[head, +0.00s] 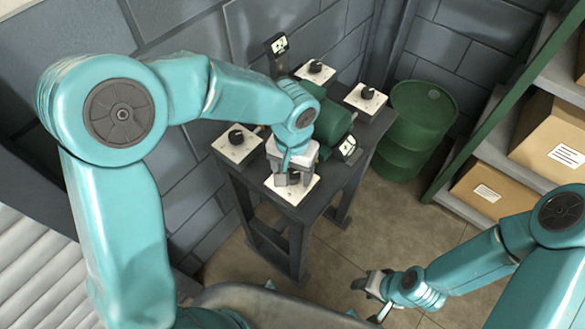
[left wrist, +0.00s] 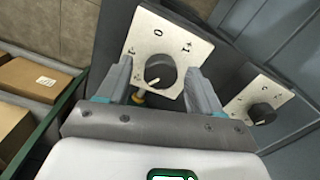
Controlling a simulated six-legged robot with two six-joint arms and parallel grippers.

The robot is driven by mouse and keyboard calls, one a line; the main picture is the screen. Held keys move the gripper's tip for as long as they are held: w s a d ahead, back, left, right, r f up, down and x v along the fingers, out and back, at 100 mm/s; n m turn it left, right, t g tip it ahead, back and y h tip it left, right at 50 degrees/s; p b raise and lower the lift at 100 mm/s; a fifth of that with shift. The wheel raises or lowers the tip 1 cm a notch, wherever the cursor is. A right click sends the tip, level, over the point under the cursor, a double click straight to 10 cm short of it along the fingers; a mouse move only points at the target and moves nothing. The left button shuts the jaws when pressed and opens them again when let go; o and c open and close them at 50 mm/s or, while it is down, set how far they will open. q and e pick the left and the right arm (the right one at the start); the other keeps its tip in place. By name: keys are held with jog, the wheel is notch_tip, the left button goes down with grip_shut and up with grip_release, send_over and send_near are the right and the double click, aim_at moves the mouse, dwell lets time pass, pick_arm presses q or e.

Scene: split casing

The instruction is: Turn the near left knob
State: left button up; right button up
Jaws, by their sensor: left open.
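A black knob (head: 294,178) on a white plate (head: 290,194) sits at the table's nearest corner. My left gripper (head: 292,177) is open, pointing down with its fingers around this knob. The left wrist view shows the knob (left wrist: 160,70) between the fingertips (left wrist: 155,76), with gaps on both sides. Its pale mark points towards the gripper's palm; the plate (left wrist: 145,35) carries the marks 0, 1 and +. Another black knob (head: 236,137) on a white plate stands at the table's left corner, also in the left wrist view (left wrist: 262,114). My right gripper (head: 372,284) is low, away from the table; its opening is unclear.
Two more knobs (head: 315,67) (head: 367,93) are at the table's far and right corners. A green rounded casing (head: 333,122) and a small gauge (head: 348,147) stand mid-table. A green barrel (head: 420,115) and shelves with boxes (head: 550,140) are on the right.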

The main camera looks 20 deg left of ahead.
pick_arm(q)
jog(key=c, duration=1.1)
jog(key=shift+m, duration=0.3)
jog(key=m, duration=0.5)
jog(key=shift+w+m, duration=0.1)
jog(key=shift+m, duration=0.2)
jog(key=m, duration=0.5)
jog(key=shift+r+p, duration=0.1)
jog(key=shift+p, duration=0.2)
jog(key=shift+m, duration=0.4)
jog(key=o, duration=1.1)
